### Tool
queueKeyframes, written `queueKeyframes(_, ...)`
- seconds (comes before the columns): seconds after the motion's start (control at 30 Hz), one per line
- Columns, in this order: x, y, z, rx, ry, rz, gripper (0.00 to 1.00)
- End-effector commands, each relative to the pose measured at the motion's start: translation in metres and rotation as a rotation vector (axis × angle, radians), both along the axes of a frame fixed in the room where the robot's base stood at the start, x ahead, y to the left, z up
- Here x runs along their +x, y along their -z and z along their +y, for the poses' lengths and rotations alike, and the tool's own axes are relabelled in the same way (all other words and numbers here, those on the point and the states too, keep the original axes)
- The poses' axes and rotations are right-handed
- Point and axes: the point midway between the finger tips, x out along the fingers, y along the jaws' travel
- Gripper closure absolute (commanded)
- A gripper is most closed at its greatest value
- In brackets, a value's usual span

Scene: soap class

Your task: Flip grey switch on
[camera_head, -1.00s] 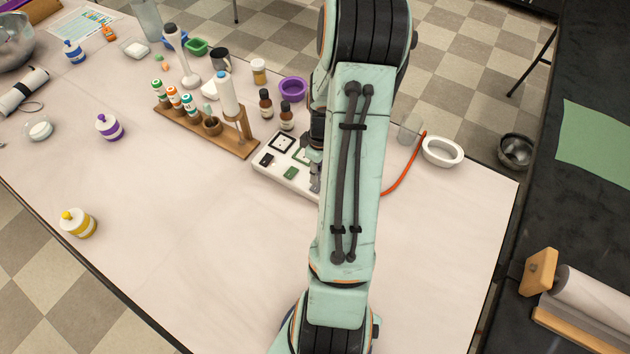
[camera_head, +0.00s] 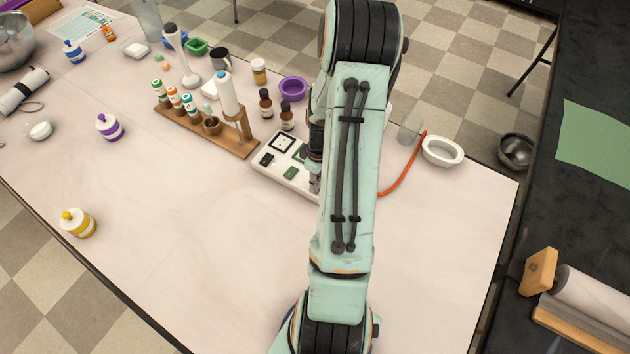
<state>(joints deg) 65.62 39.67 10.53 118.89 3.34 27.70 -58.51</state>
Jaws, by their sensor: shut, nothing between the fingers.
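A white switch panel (camera_head: 275,174) lies on the table, with a black switch (camera_head: 267,159), a green switch (camera_head: 292,174) and dark square outlines on its visible left part. My arm covers the right part of the panel. I cannot make out a grey switch; it may be behind my arm.
A wooden rack (camera_head: 225,139) with several bottles stands left of the panel. Brown bottles (camera_head: 286,116) and a purple bowl (camera_head: 293,88) stand behind it. A white dish (camera_head: 442,151) and red tube (camera_head: 402,170) are at right.

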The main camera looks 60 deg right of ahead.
Motion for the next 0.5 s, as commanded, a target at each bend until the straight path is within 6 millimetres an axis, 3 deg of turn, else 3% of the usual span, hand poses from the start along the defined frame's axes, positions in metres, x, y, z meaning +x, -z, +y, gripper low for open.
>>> queueKeyframes(0.5,0.0,-0.004,-0.015,0.001,-0.001,0.0,1.0)
